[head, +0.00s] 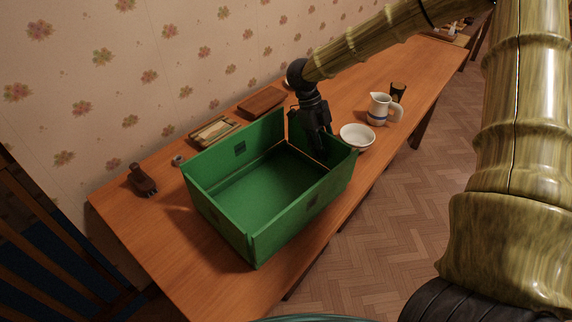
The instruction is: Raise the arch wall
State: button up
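No piece that I can clearly make out as an arch wall shows in the head view. A green open-topped box (215,212) stands on the wooden table, with dark square patches on its walls. My gripper (324,154) points down at the box's right end, by the far right corner. A thin tan edge (304,156) runs along that end beside the fingers; I cannot tell what it belongs to. The fingertips are dark, small and partly hidden, so I cannot tell whether they are open or hold anything. The box floor in view looks empty.
A white bowl (357,137) stands close to the box's right end, with a jug (379,109) and a dark cup (398,90) beyond. A brown block (261,102), a wooden tray (214,131) and a dark figure (142,180) lie along the wall side. The table's near left is clear.

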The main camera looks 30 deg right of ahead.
jog(key=shift+r, duration=0.1)
jog(key=p+v, duration=0.6)
jog(key=v, duration=0.1)
dwell(0.7)
jog(key=shift+d, duration=0.1)
